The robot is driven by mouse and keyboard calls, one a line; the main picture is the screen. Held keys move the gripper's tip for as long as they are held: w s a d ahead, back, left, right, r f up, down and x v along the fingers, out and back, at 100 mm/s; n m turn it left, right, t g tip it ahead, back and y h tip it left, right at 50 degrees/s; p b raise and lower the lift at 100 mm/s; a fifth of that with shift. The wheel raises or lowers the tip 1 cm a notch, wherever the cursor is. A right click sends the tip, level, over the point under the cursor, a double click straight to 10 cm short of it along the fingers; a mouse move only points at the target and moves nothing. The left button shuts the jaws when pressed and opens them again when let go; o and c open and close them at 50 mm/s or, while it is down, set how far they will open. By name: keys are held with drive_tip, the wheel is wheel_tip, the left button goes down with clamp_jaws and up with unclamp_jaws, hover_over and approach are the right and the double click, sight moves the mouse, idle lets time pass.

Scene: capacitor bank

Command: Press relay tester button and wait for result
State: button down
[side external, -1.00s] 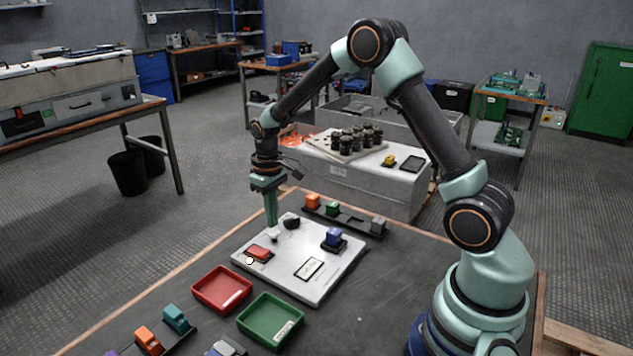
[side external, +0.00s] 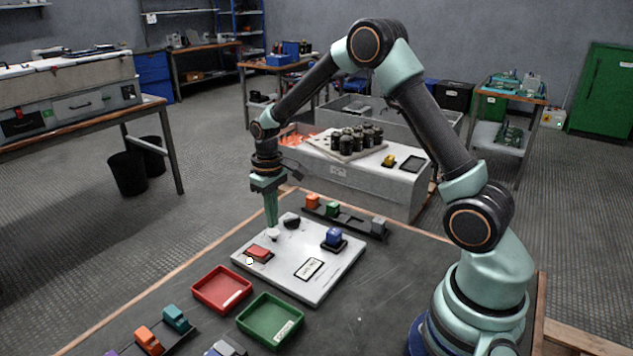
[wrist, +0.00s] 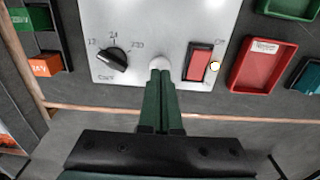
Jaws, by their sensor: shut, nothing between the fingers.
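The relay tester is a pale grey panel (side external: 318,288) on the dark table. A small white round button (side external: 273,234) sits near its far left part; it also shows in the wrist view (wrist: 158,62). My gripper (side external: 271,225) points down with its fingers together and empty, its tips at the button. In the wrist view the fingertips (wrist: 160,74) partly cover the button; I cannot tell whether it is pressed in. A blue relay (side external: 333,236) stands in the tester's black socket. A labelled window (side external: 309,269) is too small to read. A small round lamp (wrist: 215,66) looks white.
A red rocker switch (wrist: 199,62) and a black rotary knob (wrist: 113,58) flank the button. A rack with orange, green and grey relays (side external: 345,217) lies behind the tester. A red tray (side external: 208,304) and a green tray (side external: 258,334) stand in front.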

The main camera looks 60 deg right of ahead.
sight(274, 231)
drive_tip(key=shift+f, duration=1.4)
drive_tip(key=shift+r, duration=3.55)
drive_tip(key=shift+r, duration=0.25)
drive_tip(key=s+a+r+t, duration=0.35)
drive_tip(key=s+r, duration=0.35)
drive_tip(key=r, duration=0.4)
drive_tip(key=s+a+r+t, duration=0.2)
drive_tip(key=s+a, duration=0.1)
drive_tip(key=s, duration=0.7)
drive_tip(key=shift+r, duration=0.4)
